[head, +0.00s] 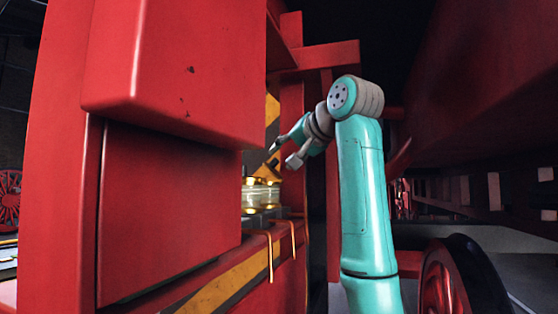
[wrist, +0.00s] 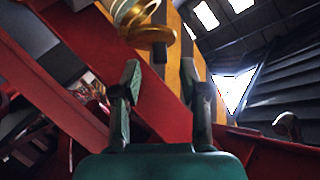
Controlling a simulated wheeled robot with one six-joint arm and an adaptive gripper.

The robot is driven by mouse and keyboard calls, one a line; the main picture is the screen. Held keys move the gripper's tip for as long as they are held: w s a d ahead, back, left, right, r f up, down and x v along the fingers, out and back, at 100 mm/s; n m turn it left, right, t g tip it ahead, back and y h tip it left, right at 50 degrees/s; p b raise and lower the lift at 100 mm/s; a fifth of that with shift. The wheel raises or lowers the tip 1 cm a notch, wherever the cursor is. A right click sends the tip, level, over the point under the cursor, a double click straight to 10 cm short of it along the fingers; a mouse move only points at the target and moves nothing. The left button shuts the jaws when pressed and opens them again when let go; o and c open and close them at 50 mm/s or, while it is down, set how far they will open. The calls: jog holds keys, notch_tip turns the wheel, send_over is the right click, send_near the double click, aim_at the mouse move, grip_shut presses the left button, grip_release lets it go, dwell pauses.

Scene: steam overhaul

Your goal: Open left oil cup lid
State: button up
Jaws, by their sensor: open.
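One oil cup (head: 262,197) shows in the head view, a clear glass-like body with brass parts, on a dark ledge partly behind the red panel. Its brass top (head: 262,180) is partly hidden by the panel edge, so I cannot tell how its lid stands. My gripper (head: 284,153) is open and empty, just above and right of the cup, apart from it. In the wrist view, a round brass part (wrist: 147,32), likely of the cup, lies beyond my open fingers (wrist: 160,75), at the top near the left finger. I see no contact.
A big red box-like panel (head: 180,70) stands close to the left of my arm. A red beam (head: 328,57) crosses behind my arm. Copper pipes (head: 270,255) hang from the ledge. A dark-rimmed red wheel (head: 465,280) is at lower right.

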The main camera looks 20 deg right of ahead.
aim_at(277, 161)
jog(key=shift+x, duration=1.65)
jog(key=shift+s, duration=0.1)
grip_shut()
jog(key=shift+s+d+m+t+y, duration=0.4)
jog(key=shift+d+m+t+y, duration=0.25)
jog(key=shift+t, duration=0.35)
jog(key=shift+a, duration=0.1)
grip_release()
